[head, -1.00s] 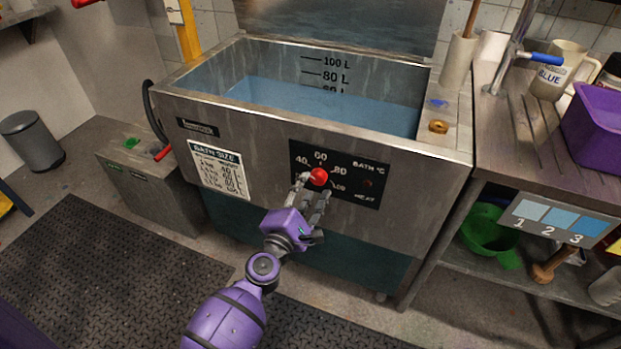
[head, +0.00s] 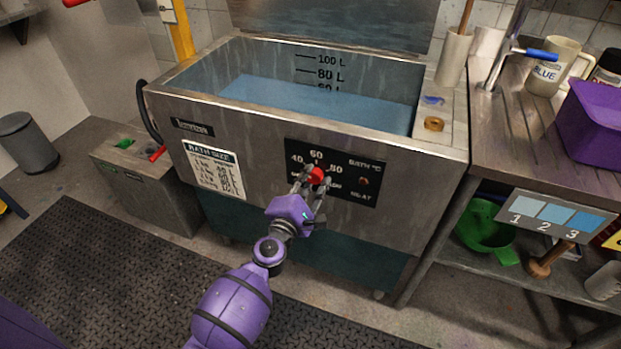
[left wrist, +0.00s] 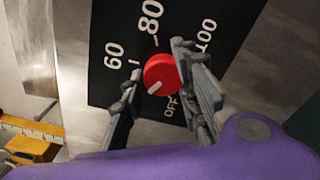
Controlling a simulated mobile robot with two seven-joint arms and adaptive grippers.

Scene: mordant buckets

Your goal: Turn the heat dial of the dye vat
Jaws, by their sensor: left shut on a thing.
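The red heat dial (head: 316,175) is on the black panel (head: 364,189) at the front of the steel dye vat (head: 270,128). My left gripper (head: 312,181) is shut on the dial, one finger on either side of it. In the left wrist view the dial (left wrist: 161,72) sits between the fingers (left wrist: 157,84). Its white mark points to the lower left there, on the side below the 60, away from 80 and 100. The 40 is hidden in that view but shows in the head view. My right gripper is not in view.
The vat holds blue liquid (head: 310,103). A steel counter (head: 513,130) with a purple tub (head: 592,125) stands at the right. A grey box (head: 150,185) with a red handle stands at the left. Floor in front is covered by a dark mat (head: 90,270).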

